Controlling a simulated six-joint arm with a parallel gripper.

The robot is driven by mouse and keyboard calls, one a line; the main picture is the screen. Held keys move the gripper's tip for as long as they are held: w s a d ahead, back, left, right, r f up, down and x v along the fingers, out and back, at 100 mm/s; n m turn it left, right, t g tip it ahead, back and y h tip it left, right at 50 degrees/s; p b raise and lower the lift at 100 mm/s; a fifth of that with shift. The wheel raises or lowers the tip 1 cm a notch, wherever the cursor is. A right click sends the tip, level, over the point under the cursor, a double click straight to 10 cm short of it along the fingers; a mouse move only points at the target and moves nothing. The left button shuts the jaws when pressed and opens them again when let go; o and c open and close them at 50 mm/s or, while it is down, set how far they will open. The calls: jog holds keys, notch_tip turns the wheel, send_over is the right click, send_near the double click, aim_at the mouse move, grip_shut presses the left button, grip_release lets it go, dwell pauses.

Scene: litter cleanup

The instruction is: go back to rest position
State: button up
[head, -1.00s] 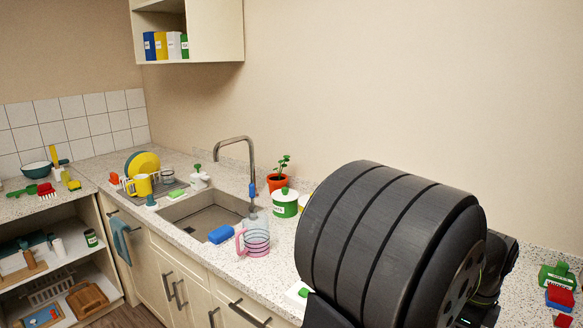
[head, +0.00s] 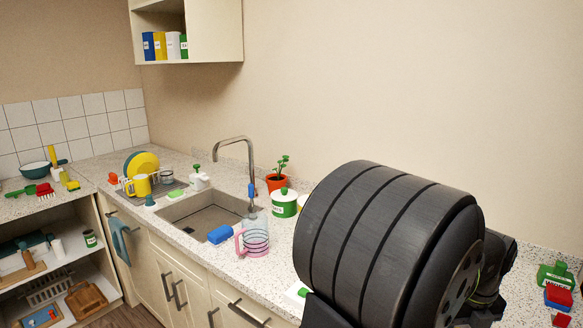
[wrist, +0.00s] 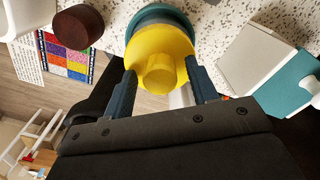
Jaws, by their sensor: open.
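My gripper (wrist: 161,68) shows in the wrist view with its two dark fingers apart. A round yellow thing with a central knob and a teal rim (wrist: 160,50) shows between and beyond the fingertips. I cannot tell how far it is from them, but the fingers do not look closed on it. In the head view the gripper is not visible; my large dark arm link fills the lower right and hides part of the counter.
The speckled counter (head: 262,272) holds a sink (head: 205,213), a blue sponge (head: 221,234), a clear pink-banded jug (head: 254,240), a green pot (head: 284,204) and a potted plant (head: 277,181). A green container (head: 555,275) stands at right. A dark red cylinder (wrist: 79,26) is left in the wrist view.

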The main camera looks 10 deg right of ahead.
jog(key=m, duration=0.4)
jog(key=shift+m, duration=0.4)
jog(key=m, duration=0.3)
jog(key=shift+r+m, duration=0.1)
jog(key=shift+m, duration=0.2)
notch_tip(320, 180, up, 16)
jog(key=shift+r, duration=0.15)
dwell(0.9)
